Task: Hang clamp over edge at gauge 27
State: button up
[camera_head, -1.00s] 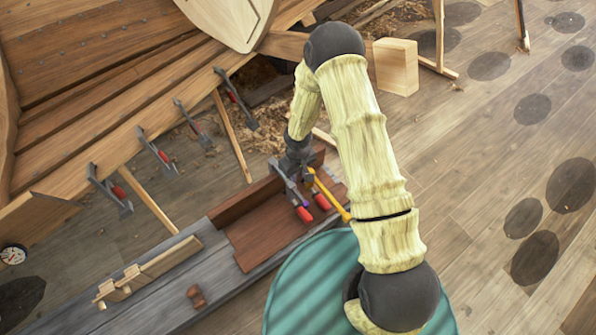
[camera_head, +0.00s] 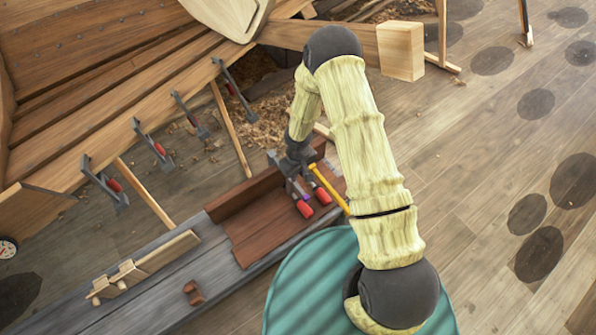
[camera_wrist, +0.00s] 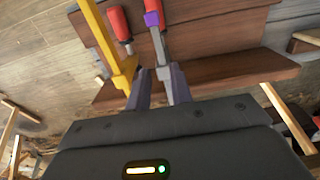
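In the head view my gripper (camera_head: 301,176) is low over the brown wooden tray, beside two bar clamps with red handles. One clamp (camera_head: 304,208) has a grey bar and a purple band; the other (camera_head: 322,196) stands beside a yellow bar (camera_head: 330,188). In the wrist view my fingers (camera_wrist: 160,80) are apart, with the purple-banded clamp's bar (camera_wrist: 160,46) at the gap, nearer the right finger. I see no firm grip on it. Several similar clamps (camera_head: 152,143) hang along the hull's plank edge (camera_head: 130,150). No number 27 is readable.
The tray (camera_head: 265,235) sits on a grey bench (camera_head: 150,290) with a wooden jig (camera_head: 140,268) and a small brown piece (camera_head: 192,292). A teal round top (camera_head: 310,285) is near me. A wooden block (camera_head: 400,50) stands behind the arm. A dial (camera_head: 6,247) is at far left.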

aim_at(297, 185)
jog(key=shift+f+b, duration=3.4)
jog(key=shift+f, duration=0.95)
jog(key=shift+c, duration=0.4)
jog(key=shift+w+a+p, duration=0.4)
jog(key=shift+w+a, duration=0.15)
jog(key=shift+w, duration=0.3)
jog(key=shift+s+d, duration=0.1)
jog(key=shift+s, duration=0.1)
jog(key=shift+s+d, duration=0.25)
jog(key=shift+s, duration=0.1)
jog(key=shift+o, duration=1.2)
